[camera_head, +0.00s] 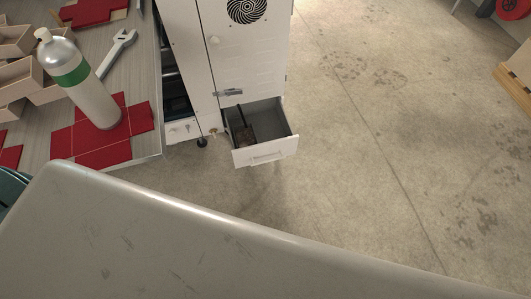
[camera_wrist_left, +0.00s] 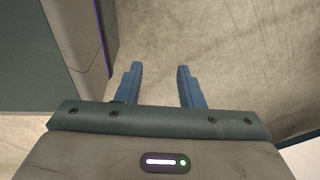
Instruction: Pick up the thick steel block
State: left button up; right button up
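A small dark block-like object (camera_head: 246,134) lies inside the open white drawer (camera_head: 266,157) in the head view. A dark rod or handle stands up beside it; I cannot tell for certain that this is the thick steel block. My left gripper (camera_wrist_left: 160,82) shows in the left wrist view with its two blue fingers apart and nothing between them, over bare floor. It does not show in the head view. My right gripper is in neither view.
The drawer juts from a white cabinet (camera_head: 226,60) with a latch and fan grille. Left is a table (camera_head: 140,90) with a bottle (camera_head: 78,78), wrench (camera_head: 117,52), red cardboard blanks (camera_head: 102,135) and wooden boxes (camera_head: 20,78). A large pale surface fills the foreground.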

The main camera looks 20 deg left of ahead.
aim_at(178, 104)
jog(key=u, duration=1.35)
